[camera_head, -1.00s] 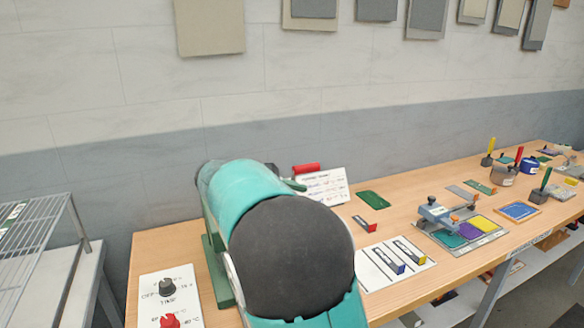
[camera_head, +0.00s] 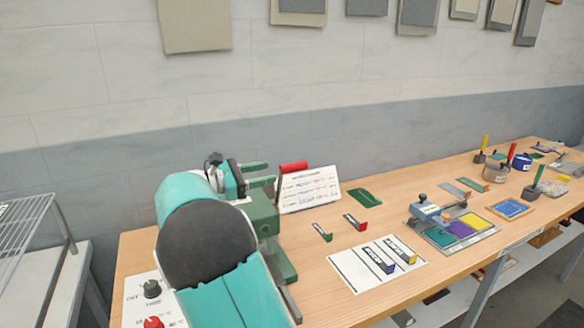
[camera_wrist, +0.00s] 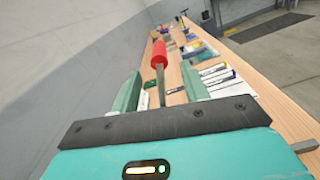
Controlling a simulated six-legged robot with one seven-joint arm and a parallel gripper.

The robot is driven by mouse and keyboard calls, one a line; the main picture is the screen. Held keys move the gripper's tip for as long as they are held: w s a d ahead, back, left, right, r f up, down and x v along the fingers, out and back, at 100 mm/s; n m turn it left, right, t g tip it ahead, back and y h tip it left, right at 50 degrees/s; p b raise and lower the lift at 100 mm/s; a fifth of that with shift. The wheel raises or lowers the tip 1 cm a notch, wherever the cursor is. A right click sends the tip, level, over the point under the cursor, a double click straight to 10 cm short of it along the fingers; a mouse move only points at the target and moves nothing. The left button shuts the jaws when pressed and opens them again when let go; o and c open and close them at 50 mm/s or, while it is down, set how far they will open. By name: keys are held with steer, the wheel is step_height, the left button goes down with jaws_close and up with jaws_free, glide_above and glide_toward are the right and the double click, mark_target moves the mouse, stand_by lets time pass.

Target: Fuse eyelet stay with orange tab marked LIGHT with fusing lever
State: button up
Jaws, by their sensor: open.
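The fusing lever's red handle (camera_head: 293,167) rises from the green press (camera_head: 265,217). In the wrist view the red handle (camera_wrist: 159,57) stands on a metal shaft between my fingers. My gripper (camera_head: 270,173) is open left of the lever; its two green fingers (camera_wrist: 161,88) flank the shaft without visibly closing on it. Several stays lie on the table: one green-tabbed (camera_head: 322,233), one red-tabbed (camera_head: 356,223), and on a white card a blue-tabbed one (camera_head: 386,266) and a yellow-tabbed one (camera_head: 408,258). I cannot make out an orange tab marked LIGHT; my arm hides part of the press.
A white instruction card (camera_head: 310,189) leans behind the press. A dial panel (camera_head: 150,290) is at front left, a wire rack (camera_head: 25,240) beyond the table's left end. The wall is close behind.

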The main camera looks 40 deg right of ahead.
mark_target(285, 169)
steer(key=x, duration=0.9)
steer(key=shift+d, duration=0.15)
steer(key=shift+f, duration=0.1)
jaws_close()
